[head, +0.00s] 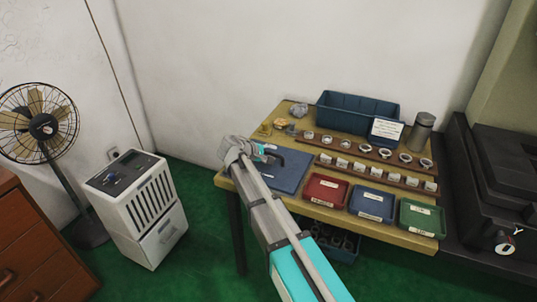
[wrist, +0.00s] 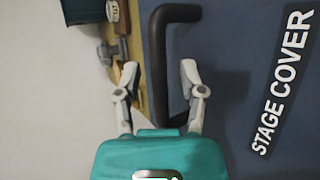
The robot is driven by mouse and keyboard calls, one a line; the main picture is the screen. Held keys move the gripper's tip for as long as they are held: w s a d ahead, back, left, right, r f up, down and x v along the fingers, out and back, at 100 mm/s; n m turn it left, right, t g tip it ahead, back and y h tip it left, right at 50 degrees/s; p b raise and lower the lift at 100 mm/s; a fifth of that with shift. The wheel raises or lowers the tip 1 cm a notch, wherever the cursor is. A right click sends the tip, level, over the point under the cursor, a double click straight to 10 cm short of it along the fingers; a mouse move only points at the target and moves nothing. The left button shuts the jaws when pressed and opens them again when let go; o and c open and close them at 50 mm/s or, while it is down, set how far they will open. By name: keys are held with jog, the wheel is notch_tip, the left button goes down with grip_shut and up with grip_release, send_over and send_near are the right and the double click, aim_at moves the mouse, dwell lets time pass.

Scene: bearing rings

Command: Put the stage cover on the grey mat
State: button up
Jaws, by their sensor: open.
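The stage cover (head: 290,172) is a flat blue panel on the left part of the table, with a black handle. In the wrist view the cover (wrist: 230,110) shows its white "STAGE COVER" label, and the black handle (wrist: 157,55) stands near its left edge. My gripper (wrist: 160,75) is open, with one finger on each side of the handle's long bar in that picture. I cannot tell whether it touches the handle. In the head view my gripper (head: 257,153) is over the cover's left side and hides part of it. I cannot make out a grey mat.
The wooden table (head: 395,236) also holds red (head: 326,190), blue (head: 371,204) and green (head: 421,218) trays, rows of rings, a blue bin (head: 357,113) and a grey canister (head: 419,132). A white cabinet unit (head: 140,210) and a fan (head: 42,127) stand left.

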jog(key=shift+r, duration=0.15)
jog(key=shift+s+a+r+p, duration=0.2)
jog(key=shift+a+p, duration=0.05)
jog(key=shift+p, duration=0.1)
jog(key=p+v, duration=0.5)
jog(key=v, duration=0.5)
jog(key=shift+s, duration=0.1)
jog(key=shift+s+a+r+p, duration=0.25)
jog(key=shift+s+a+p, duration=0.05)
jog(key=shift+s+a, duration=0.1)
jog(key=shift+w, duration=0.1)
